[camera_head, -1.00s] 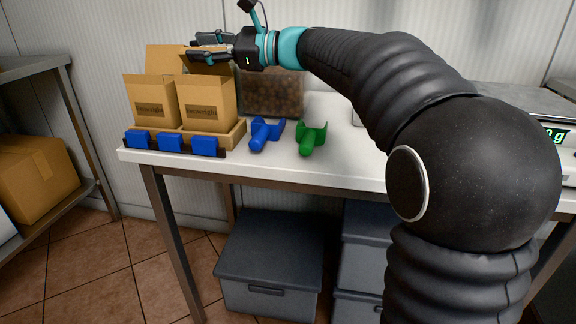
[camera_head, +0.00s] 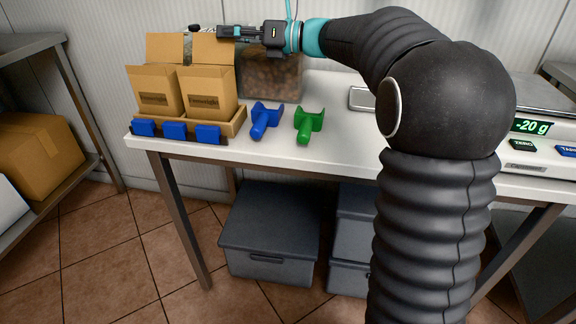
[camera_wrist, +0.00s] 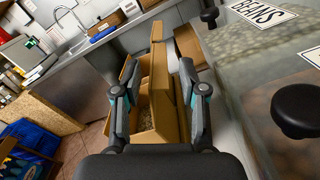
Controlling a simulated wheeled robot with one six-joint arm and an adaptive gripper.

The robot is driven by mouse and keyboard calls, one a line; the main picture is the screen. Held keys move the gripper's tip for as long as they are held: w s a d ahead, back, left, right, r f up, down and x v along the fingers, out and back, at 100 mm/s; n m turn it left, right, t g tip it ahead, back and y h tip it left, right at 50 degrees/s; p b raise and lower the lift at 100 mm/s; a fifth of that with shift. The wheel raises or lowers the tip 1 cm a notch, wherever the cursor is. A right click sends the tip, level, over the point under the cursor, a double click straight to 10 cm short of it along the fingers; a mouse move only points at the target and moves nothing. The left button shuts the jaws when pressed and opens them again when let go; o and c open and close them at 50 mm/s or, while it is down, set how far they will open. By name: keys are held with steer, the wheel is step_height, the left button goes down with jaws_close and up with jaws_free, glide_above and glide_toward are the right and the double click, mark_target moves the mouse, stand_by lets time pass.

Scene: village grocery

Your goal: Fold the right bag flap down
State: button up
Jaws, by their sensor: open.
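Two brown cardboard bags stand side by side in a shallow tray (camera_head: 238,121) at the table's left end. The right bag (camera_head: 207,94) is open at the top, and its back flap (camera_head: 212,52) stands upright. The left bag (camera_head: 155,92) also has its flap (camera_head: 165,48) up. My gripper (camera_head: 205,31) reaches in from the right at the height of the right flap's top edge. In the wrist view my gripper (camera_wrist: 160,68) is open, with an upright brown flap (camera_wrist: 158,92) seen nearly edge-on between its fingers. Whether they touch is unclear.
Blue clips (camera_head: 175,131) line the tray's front. A blue scoop (camera_head: 264,120) and a green scoop (camera_head: 308,124) lie to the right on the white table (camera_head: 340,150). A clear bin (camera_head: 270,78) stands behind, close to my gripper. A scale (camera_head: 525,125) is far right.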

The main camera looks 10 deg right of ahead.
steer(key=v, duration=1)
steer(key=s+f+n+h+b, duration=0.1)
steer(key=s+f+n+h, duration=0.2)
steer(key=s+f, duration=0.3)
steer(key=s+a+f+n+g+h+b, duration=0.1)
steer(key=s+f+n+h, duration=0.2)
steer(key=s+f+n, duration=0.2)
steer(key=s+a+f+n+g+h+b, duration=0.1)
steer(key=s+f+n+h, duration=0.2)
steer(key=s, duration=0.7)
step_height(320, 180, down, 4)
steer(key=shift+r+n+h+b, duration=0.15)
steer(key=shift+n+h+b, duration=0.25)
steer(key=shift+n, duration=1)
steer(key=shift+s+d+f+n+h, duration=0.3)
steer(key=shift+s+f+n, duration=0.2)
steer(key=shift+s+f, duration=0.05)
steer(key=s+d+f+n+t+h+p, duration=0.1)
steer(key=s+d+f+n+h, duration=0.5)
steer(key=s+n, duration=0.5)
steer(key=d+f+n, duration=0.1)
steer(key=d, duration=0.1)
steer(key=shift+s+d+h, duration=0.2)
steer(key=shift+d+h, duration=0.1)
steer(key=shift+d, duration=0.05)
